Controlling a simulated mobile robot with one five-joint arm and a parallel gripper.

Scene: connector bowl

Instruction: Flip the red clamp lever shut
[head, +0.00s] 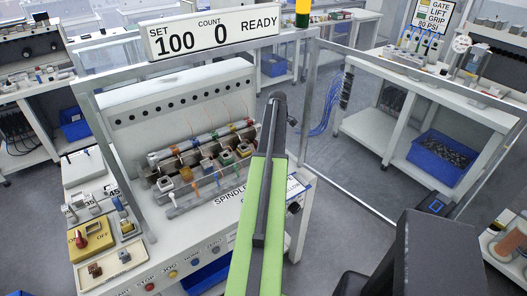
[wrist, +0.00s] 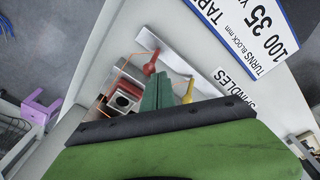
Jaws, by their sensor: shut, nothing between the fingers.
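The red clamp lever (wrist: 151,63) shows in the wrist view, just beyond my fingertips, with a rounded end and a slim arm. It sits beside a red block (wrist: 112,88) with a square metal-rimmed opening. My gripper (wrist: 157,80) has its green fingers shut together with nothing between them. The fingertips point at the lever and look close to it; I cannot tell if they touch. In the head view my arm covers the right end of the spindle rack, and I cannot make out the red lever or my fingertips there.
A yellow lever (wrist: 188,90) stands just right of my fingers in the wrist view. The head view shows the spindle rack (head: 200,160) with several coloured clamps, a yellow switch box (head: 91,239) at left, and metal frame posts around the machine.

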